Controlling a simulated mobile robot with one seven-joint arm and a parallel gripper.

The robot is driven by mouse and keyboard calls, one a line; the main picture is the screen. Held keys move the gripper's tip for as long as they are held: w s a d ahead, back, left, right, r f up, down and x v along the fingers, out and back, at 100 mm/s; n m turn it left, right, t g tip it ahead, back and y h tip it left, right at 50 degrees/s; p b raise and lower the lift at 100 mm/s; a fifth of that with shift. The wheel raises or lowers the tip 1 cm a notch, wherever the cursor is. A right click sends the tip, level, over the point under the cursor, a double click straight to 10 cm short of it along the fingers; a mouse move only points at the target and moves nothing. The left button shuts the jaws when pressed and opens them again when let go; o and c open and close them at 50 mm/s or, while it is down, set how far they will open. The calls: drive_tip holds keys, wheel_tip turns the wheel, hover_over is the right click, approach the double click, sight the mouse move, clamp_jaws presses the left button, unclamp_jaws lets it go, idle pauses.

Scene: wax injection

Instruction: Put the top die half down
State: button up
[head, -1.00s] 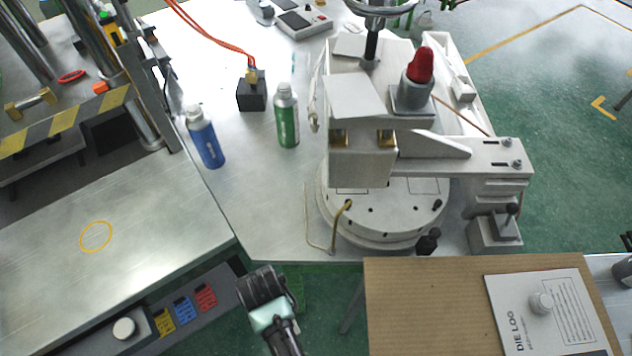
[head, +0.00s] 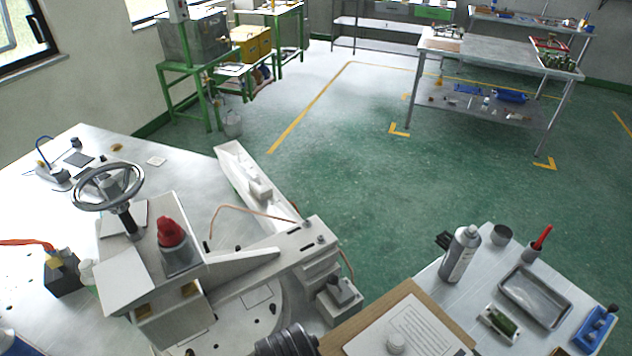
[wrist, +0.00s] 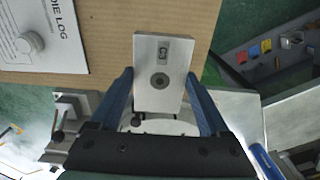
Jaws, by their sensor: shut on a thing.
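One blue finger presses each long side. The die half is over the edge of a brown board (wrist: 100,14); I cannot tell its height above it. In the head view a dark part of my arm shows at the bottom edge, but the gripper and die half are out of the picture. No other die half can be made out.
The wax injector (head: 160,290) with its handwheel stands at left in the head view. A "DIE LOG" sheet (wrist: 40,55) with a round knob lies on the board. The right table holds a spray can (head: 461,255), a metal tray (head: 535,297) and a blue bin (head: 596,328).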

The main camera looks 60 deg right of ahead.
drive_tip(key=f, duration=0.3)
drive_tip(key=f+p, duration=0.1)
drive_tip(key=f, duration=0.1)
drive_tip(key=shift+s+d, duration=0.25)
drive_tip(key=shift+w+f, duration=0.1)
drive_tip(key=shift+f, duration=0.25)
drive_tip(key=shift+a+f, duration=0.1)
drive_tip(key=shift+f, duration=2)
drive_tip(key=shift+f, duration=0.2)
drive_tip(key=o, duration=1.6)
drive_tip(key=shift+c, duration=0.2)
wheel_tip(320, 180, up, 12)
drive_tip(key=shift+r+b, duration=0.2)
drive_tip(key=shift+b, duration=0.1)
